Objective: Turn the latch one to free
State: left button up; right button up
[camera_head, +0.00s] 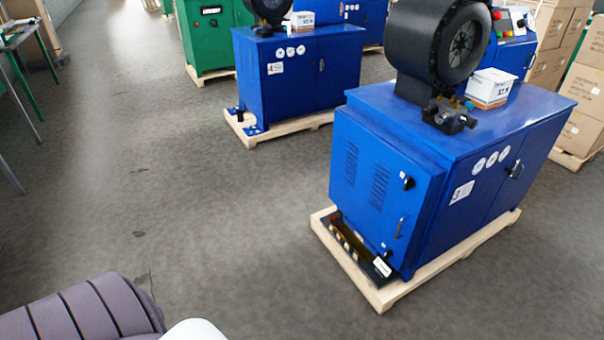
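The nearest blue crimper cabinet (478,125) stands at the right, with a vented side door (380,185) facing left. A black latch (407,182) is near the door's upper right corner. A second small dark latch (387,253) is near its lower right corner, and a slim pull handle (400,228) lies between them. The latches are too small to tell their turned position. Another dark handle (515,169) is on the front doors. Neither gripper is in view. A ribbed grey-purple part and a white part, probably mine, show at the bottom left.
The cabinet stands on a wooden pallet (390,298) that juts out below the side door. Another blue machine (295,75) and a green one (212,35) stand behind. Cardboard boxes (585,130) are at the right.

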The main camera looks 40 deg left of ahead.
aim_at(388, 253)
jog(key=u, duration=0.85)
jog(key=i+l, duration=0.65)
jog(key=i+l+z, duration=0.05)
